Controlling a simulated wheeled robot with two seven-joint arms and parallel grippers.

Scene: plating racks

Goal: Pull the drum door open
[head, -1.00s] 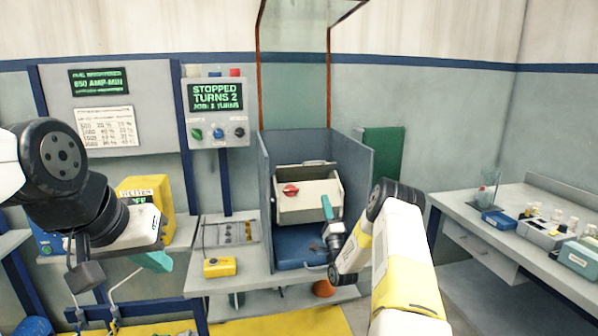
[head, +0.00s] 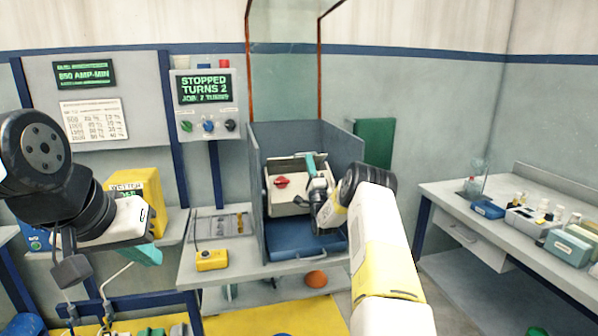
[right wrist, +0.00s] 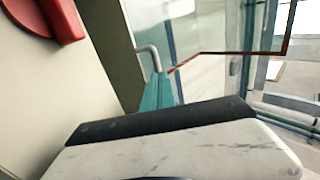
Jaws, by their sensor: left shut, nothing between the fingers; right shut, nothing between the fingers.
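The drum (head: 287,206) is a cream box with a red knob (head: 282,182) on its front, inside a blue-grey open-fronted enclosure (head: 256,190). My right gripper (head: 311,163) is shut and empty, its teal fingers pointing up at the drum's upper right edge. In the right wrist view the teal fingers (right wrist: 158,92) are beside a bent grey handle (right wrist: 148,55) on the cream panel (right wrist: 75,90); whether they touch is unclear. The red knob fills that view's top left. My right wrist hides part of the drum's right side. My left gripper (head: 146,256) is shut, away at the left.
A raised clear panel in an orange-brown frame (head: 320,70) stands above the enclosure. A control box (head: 203,105) reads "STOPPED TURNS 2". A yellow pendant (head: 212,260) lies on the bench to the left. A table with bottles (head: 545,215) is at the right.

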